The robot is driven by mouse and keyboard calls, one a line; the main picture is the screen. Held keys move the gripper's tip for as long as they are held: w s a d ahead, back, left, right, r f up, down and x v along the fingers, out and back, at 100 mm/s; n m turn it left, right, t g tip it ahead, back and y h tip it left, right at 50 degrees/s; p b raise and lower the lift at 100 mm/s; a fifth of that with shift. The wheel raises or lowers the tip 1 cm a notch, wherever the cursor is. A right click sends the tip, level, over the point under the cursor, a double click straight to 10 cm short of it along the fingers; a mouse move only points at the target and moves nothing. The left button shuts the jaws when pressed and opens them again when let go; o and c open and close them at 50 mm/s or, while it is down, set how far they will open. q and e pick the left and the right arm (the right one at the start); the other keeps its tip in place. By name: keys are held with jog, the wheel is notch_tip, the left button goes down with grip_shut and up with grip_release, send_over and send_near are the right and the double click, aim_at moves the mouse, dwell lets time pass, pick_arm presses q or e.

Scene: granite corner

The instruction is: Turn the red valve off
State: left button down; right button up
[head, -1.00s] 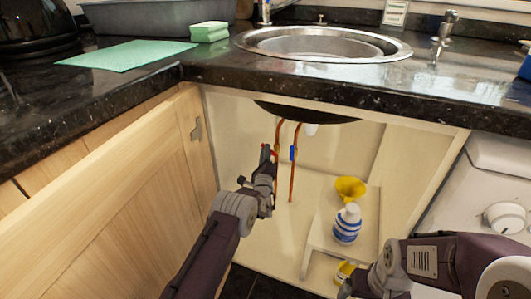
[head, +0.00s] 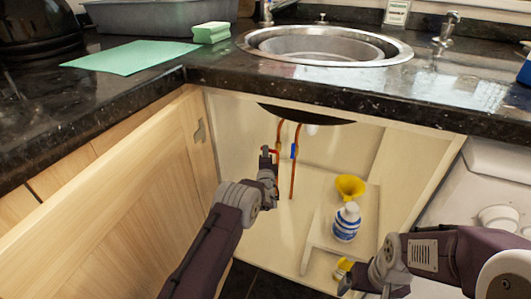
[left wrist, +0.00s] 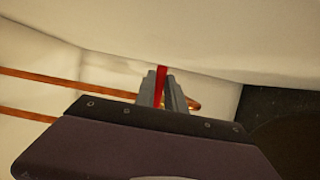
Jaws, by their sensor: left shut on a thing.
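The red valve (head: 275,152) is on the left copper pipe under the sink. Its red handle (left wrist: 161,78) shows between the two grey fingers in the left wrist view. My left gripper (head: 268,154) is inside the cabinet and shut on this handle. The fingers and wrist hide part of the valve and the pipe below it. My right gripper (head: 346,284) is low at the cabinet's front right; its fingers are too small and dark to read.
A blue valve (head: 293,151) sits on the copper pipe just right. A white shelf (head: 322,228) holds a blue-and-white bottle (head: 347,222) and a yellow funnel (head: 350,186). The open cabinet door (head: 135,205) flanks my left arm. The granite counter (head: 220,75) and sink (head: 325,45) are above.

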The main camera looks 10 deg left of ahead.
pick_arm(q)
jog(key=shift+f, duration=0.1)
dwell(0.4)
jog(key=c, duration=1.4)
grip_release()
jog(key=p+v, duration=0.5)
jog(key=v, duration=0.4)
jog(key=shift+p, duration=0.4)
jog(key=shift+s, duration=0.1)
